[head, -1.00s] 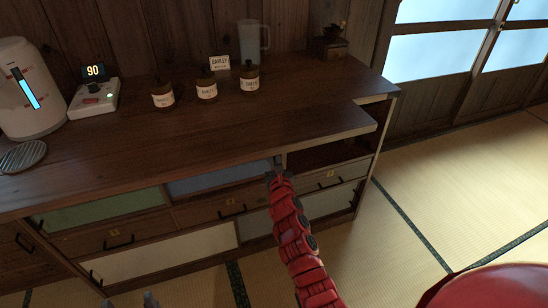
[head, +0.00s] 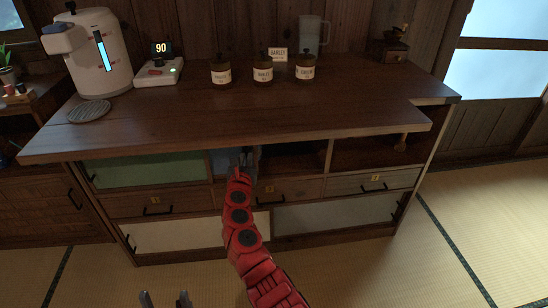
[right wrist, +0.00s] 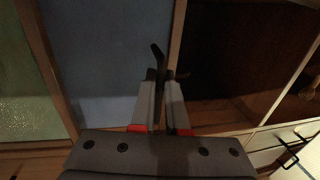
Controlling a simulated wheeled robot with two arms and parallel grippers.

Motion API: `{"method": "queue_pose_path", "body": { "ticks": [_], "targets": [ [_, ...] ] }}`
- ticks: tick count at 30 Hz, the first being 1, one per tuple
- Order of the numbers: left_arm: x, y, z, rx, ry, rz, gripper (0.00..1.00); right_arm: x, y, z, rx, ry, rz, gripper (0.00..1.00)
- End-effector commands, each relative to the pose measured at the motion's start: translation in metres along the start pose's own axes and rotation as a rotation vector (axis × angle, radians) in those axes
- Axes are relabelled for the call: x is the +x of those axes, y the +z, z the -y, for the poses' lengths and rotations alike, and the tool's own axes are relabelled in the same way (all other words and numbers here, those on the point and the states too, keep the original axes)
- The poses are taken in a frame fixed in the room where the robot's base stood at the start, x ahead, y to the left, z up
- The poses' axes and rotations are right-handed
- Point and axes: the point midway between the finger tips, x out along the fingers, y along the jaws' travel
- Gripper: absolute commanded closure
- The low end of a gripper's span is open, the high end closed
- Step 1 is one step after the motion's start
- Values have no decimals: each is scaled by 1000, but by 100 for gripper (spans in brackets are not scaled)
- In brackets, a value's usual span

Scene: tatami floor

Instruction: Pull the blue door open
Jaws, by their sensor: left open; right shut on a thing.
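The blue door (head: 228,162) is a sliding panel in the upper row of the wooden cabinet, partly hidden by my right gripper. A dark opening (head: 292,160) shows to its right. My right gripper (head: 245,157) is at the door's right side. In the right wrist view the blue door (right wrist: 105,50) fills the left middle, and my right gripper (right wrist: 162,78) is shut on its dark handle (right wrist: 157,55) near the door's right edge. My left gripper (head: 165,298) is open and empty at the bottom edge of the head view, well away from the door.
A green panel (head: 145,170) is left of the blue door. Drawers (head: 372,184) with black handles and pale lower panels (head: 190,234) lie below. The countertop (head: 230,122) holds a kettle (head: 100,55), a scale-like device (head: 158,72) and jars (head: 263,70). Tatami floor (head: 455,215) is clear at right.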

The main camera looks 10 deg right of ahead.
Motion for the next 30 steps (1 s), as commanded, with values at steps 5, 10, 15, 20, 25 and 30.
{"method": "queue_pose_path", "body": {
  "ticks": [5, 10, 15, 20, 25, 30],
  "targets": [
    [-15, 2, -1, 0, 0, 0, 30, -6, -3, -33, 1, 0, -1, 100],
    [-20, 3, -1, 0, 1, 0, 30, -9, -3, -48, -2, -1, -3, 100],
    [-20, 3, -1, 1, 4, -3, 30, -10, -1, -53, 0, -1, -2, 100],
    [-20, 3, -1, 1, 4, -3, 30, -10, 0, -52, 0, -1, -1, 100],
    [-20, 3, -1, 1, 4, -3, 30, -10, 0, -52, 0, -2, -1, 81],
    [-20, 3, -1, 1, 4, -3, 30, -10, 0, -52, -1, -2, -1, 58]
  ]
}}
